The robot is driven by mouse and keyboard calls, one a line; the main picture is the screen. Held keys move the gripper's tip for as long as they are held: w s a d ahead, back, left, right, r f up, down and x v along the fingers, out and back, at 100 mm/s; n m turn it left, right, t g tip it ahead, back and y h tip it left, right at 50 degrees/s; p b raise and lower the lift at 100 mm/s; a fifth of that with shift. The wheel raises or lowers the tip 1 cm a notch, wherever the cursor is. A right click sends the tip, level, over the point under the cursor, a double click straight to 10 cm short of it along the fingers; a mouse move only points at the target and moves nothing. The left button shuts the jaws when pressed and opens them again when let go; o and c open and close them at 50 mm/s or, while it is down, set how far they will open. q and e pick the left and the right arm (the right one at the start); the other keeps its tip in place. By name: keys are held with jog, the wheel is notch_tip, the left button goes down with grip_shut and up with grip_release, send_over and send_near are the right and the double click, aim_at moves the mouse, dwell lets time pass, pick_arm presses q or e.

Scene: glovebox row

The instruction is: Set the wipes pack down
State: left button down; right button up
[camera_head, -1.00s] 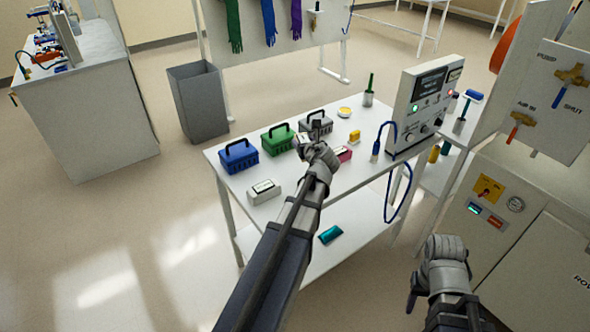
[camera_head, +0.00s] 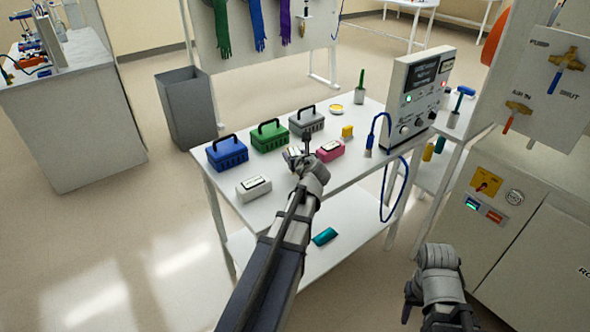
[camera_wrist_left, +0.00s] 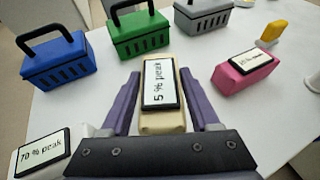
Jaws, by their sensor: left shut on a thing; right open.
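My left gripper (camera_head: 296,154) is over the white table, in front of the green and grey baskets. In the left wrist view it is shut on a cream wipes pack (camera_wrist_left: 160,117) with a black-framed label reading "5 % peak". In the head view the gripper mostly hides this pack; I cannot tell whether it touches the table. A white pack (camera_head: 254,188) labelled "70 % peak" (camera_wrist_left: 44,150) lies to the left, and a pink pack (camera_head: 330,151) lies to the right. My right gripper (camera_head: 438,256) is open and empty, away from the table.
Blue (camera_head: 227,152), green (camera_head: 270,136) and grey (camera_head: 306,121) baskets stand in a row behind the packs. A yellow object (camera_head: 347,132), an instrument box (camera_head: 418,92) and a blue cable are to the right. The table's front area (camera_head: 350,180) is clear. A teal pack (camera_head: 324,236) lies on the lower shelf.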

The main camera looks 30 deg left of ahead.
pick_arm(q)
jog(key=shift+f+b, duration=1.8)
jog(key=shift+b, duration=0.05)
jog(key=shift+f, duration=0.2)
jog(key=shift+c, duration=0.6)
grip_release()
jog(key=shift+r, duration=0.1)
jog(key=shift+r, duration=0.15)
jog(key=p+v, duration=0.4)
jog(key=v, duration=0.6)
jog(key=shift+s+r, duration=0.15)
jog(key=shift+p+v, duration=0.3)
jog(key=shift+v, duration=0.55)
